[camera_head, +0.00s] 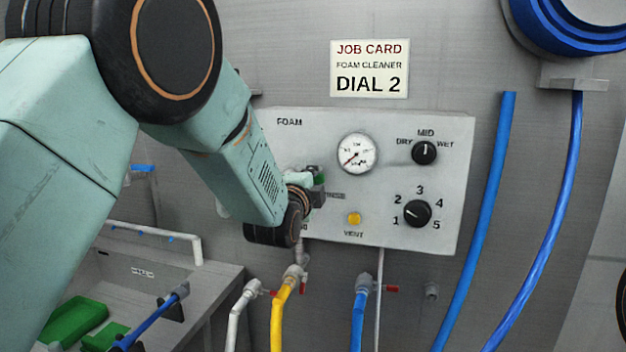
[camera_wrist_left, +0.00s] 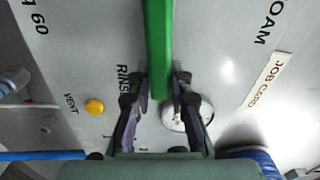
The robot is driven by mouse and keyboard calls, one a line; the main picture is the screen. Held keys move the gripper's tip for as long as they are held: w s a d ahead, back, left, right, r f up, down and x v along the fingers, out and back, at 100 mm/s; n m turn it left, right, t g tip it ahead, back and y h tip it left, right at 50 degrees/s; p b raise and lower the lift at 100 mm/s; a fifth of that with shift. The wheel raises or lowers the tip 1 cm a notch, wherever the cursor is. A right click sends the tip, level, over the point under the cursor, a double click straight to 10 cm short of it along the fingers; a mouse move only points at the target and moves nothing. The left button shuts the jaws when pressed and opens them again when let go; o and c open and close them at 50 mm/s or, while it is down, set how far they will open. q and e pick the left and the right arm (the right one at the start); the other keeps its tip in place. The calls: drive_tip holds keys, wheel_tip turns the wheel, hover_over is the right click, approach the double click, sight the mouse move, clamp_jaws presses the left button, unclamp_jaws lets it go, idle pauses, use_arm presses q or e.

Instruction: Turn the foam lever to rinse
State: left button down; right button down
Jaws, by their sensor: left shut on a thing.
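The green foam lever (camera_wrist_left: 158,40) runs down from the top of the left wrist view, with its end between the fingers of my left gripper (camera_wrist_left: 160,95). The gripper is shut on it. The word RINSE is printed on the panel beside the lever's end, and FOAM is farther off on the other side. In the head view my left gripper (camera_head: 312,190) is at the left part of the grey panel (camera_head: 300,135), and only a small green piece of the lever (camera_head: 319,177) shows. My arm hides the lever's base there. My right gripper is not in view.
The panel carries a gauge (camera_head: 357,154), an upper knob (camera_head: 424,152) pointing to MID, a numbered dial (camera_head: 417,213) and a yellow vent button (camera_head: 354,218). A job card (camera_head: 369,69) reads DIAL 2. Hoses and valves are below; a sink (camera_head: 150,270) is lower left.

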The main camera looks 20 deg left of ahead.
use_arm(q)
drive_tip(key=shift+w+f+m, duration=0.1)
drive_tip(key=shift+f+m, duration=0.05)
drive_tip(key=shift+m, duration=0.45)
drive_tip(key=shift+b, duration=0.3)
drive_tip(key=c, duration=1.6)
unclamp_jaws()
drive_tip(key=shift+a, duration=0.1)
drive_tip(key=o, duration=0.4)
drive_tip(key=shift+w+a+f, duration=0.15)
drive_tip(key=shift+w+f, duration=0.1)
drive_tip(key=shift+f, duration=0.05)
drive_tip(key=shift+s+d+r, duration=0.1)
drive_tip(key=shift+s+d, duration=0.15)
drive_tip(key=shift+s, duration=0.2)
drive_tip(key=s, duration=1.1)
drive_tip(key=shift+s, duration=0.25)
